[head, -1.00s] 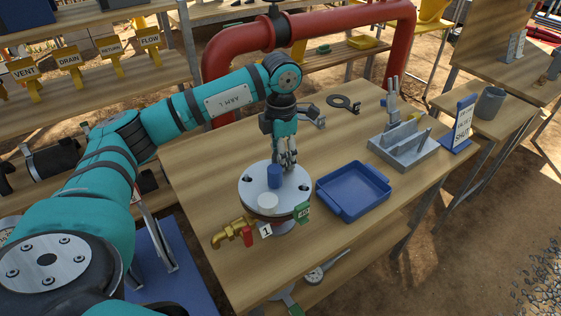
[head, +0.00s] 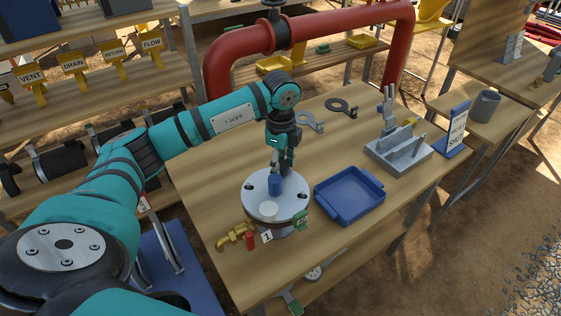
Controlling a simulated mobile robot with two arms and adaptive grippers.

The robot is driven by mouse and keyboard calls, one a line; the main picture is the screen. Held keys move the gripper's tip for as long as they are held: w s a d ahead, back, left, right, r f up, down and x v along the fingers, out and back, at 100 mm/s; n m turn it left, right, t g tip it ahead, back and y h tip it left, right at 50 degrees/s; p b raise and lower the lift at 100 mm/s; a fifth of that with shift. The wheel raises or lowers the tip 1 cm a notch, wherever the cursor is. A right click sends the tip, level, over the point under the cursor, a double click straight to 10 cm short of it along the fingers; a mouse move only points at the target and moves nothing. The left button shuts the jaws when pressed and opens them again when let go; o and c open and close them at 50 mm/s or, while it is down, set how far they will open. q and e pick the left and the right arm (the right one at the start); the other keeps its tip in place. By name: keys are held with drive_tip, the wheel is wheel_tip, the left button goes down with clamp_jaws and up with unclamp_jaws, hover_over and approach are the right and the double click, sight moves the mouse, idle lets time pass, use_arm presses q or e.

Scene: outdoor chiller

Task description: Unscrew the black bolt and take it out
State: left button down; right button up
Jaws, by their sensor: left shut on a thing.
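A round grey flange (head: 262,212) with a bolt circle stands on the wooden table. A blue bolt head (head: 274,185) and a white one (head: 268,209) stand up from it, and dark holes show at its left and right. My left gripper (head: 281,168) points down over the flange's far side, just behind the blue bolt head. Its fingers are shut on a dark thing, which I take to be the black bolt. The fingers and the blue head hide most of it, and I cannot tell how far it is in the flange. My right gripper is not in view.
An empty blue tray (head: 350,195) lies right of the flange. A grey holder (head: 398,152) and a blue-framed sign (head: 455,130) stand behind it. A brass valve (head: 232,236) juts out at the front left. A red pipe (head: 330,30) runs behind the table.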

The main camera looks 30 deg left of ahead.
use_arm(q)
drive_tip(key=n+p, duration=0.1)
drive_tip(key=n, duration=0.3)
drive_tip(key=n+p, duration=0.1)
drive_tip(key=n, duration=0.1)
drive_tip(key=shift+r+n+p, duration=0.3)
drive_tip(key=shift+r+p, duration=0.05)
drive_tip(key=shift+f+n, duration=0.2)
drive_tip(key=shift+n, duration=0.7)
drive_tip(key=shift+f, duration=0.2)
drive_tip(key=c, duration=0.7)
unclamp_jaws()
drive_tip(key=shift+o, duration=0.5)
